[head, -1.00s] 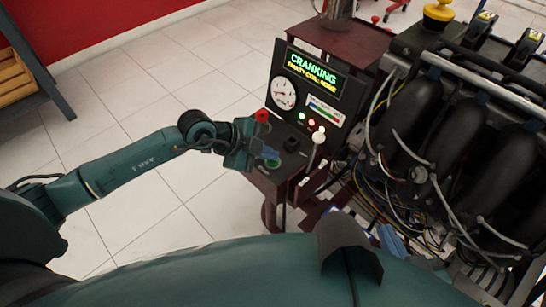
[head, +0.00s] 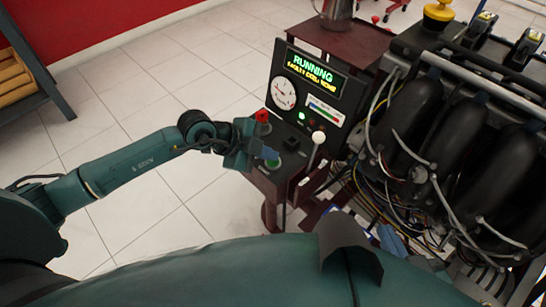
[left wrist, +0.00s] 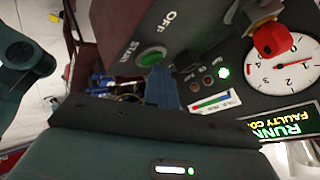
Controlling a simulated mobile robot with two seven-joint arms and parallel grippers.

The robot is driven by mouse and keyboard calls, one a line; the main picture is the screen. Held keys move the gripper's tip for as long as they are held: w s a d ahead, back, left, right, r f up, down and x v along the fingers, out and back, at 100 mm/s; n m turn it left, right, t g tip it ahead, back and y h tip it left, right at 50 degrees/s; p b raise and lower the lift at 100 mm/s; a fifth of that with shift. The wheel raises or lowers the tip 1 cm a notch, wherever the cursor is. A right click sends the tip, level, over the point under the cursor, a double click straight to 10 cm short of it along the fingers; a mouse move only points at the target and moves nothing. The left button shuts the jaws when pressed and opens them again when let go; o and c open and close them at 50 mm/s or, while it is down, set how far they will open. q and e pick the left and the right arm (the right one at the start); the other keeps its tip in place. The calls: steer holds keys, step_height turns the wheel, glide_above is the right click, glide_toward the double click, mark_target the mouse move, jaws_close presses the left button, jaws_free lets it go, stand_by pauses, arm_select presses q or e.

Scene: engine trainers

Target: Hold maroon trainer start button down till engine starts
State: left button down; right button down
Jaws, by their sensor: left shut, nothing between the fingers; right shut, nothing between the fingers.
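The maroon trainer's control panel (head: 318,95) reads RUNNING, with a smaller faulty coil line below. Its green start button (head: 273,163) is on the lower ledge; in the left wrist view the button (left wrist: 151,57) is beside the word START. My left gripper (head: 269,154) is shut and empty, its blue fingertips (left wrist: 160,76) at the button's edge. I cannot tell whether they still press it. A green lamp (head: 301,115) is lit. My right gripper (head: 389,241) shows as blue fingers low beside the engine, shut and partly hidden by my body.
A red knob (head: 262,116) stands close behind my left gripper. A white-tipped lever (head: 318,137) and a black switch (head: 292,142) are to its right. The engine (head: 440,130) with loose wires fills the right side. Tiled floor (head: 150,90) is clear at left.

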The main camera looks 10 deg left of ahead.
mark_target(268, 162)
stand_by(0.7)
arm_select(q)
steer(key=shift+r+p, duration=0.9)
steer(key=shift+p, duration=0.35)
steer(key=shift+r, duration=0.1)
step_height(268, 162, up, 5)
steer(key=p, duration=0.6)
